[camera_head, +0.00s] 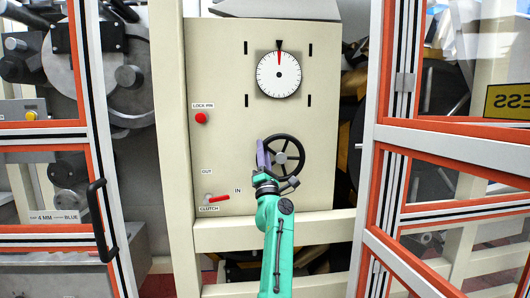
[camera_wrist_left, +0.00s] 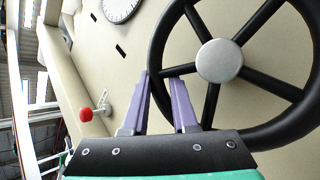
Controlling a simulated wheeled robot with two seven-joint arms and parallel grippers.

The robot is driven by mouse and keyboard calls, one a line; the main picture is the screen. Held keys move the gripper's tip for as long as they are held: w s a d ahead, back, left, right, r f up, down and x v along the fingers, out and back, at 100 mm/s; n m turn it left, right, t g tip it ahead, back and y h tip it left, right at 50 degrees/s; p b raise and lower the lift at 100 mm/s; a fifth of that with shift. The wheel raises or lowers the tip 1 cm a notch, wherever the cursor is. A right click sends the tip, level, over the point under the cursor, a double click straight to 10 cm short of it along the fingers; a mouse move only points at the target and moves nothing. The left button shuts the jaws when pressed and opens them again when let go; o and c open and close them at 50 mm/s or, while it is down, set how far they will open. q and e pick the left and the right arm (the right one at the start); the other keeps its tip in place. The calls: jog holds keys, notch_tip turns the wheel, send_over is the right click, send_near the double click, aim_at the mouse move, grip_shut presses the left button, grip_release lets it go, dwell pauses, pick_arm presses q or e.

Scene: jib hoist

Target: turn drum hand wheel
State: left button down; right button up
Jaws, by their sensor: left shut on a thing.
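The black hand wheel (camera_head: 282,158) with a grey hub is mounted on the cream panel, below the dial. It fills the right of the left wrist view (camera_wrist_left: 220,61). My left gripper (camera_head: 262,152), with purple fingers, is at the left side of the wheel. In the left wrist view its fingers (camera_wrist_left: 161,85) are shut on the left part of the rim, one finger on each side. The fingers cover a part of the rim in the head view. My right gripper is not in view.
The white dial (camera_head: 278,74) has its red pointer up at the black mark. A red lock pin knob (camera_head: 201,118) and a red clutch lever (camera_head: 218,198) are on the panel's left. Orange-edged door frames (camera_head: 455,145) stand at both sides.

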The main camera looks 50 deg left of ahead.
pick_arm(q)
jog(key=shift+a+f, duration=0.1)
jog(key=shift+f, duration=0.2)
jog(key=c, duration=0.8)
grip_release()
jog(key=shift+o, duration=1)
jog(key=shift+a, duration=0.35)
jog(key=shift+d+r, duration=0.1)
jog(key=shift+d, duration=0.05)
jog(key=shift+s+d+f, duration=0.2)
jog(key=shift+d+f, duration=0.05)
jog(key=shift+f, duration=0.2)
jog(key=b+v, duration=0.5)
jog(key=v, duration=0.8)
jog(key=shift+s+d, duration=0.2)
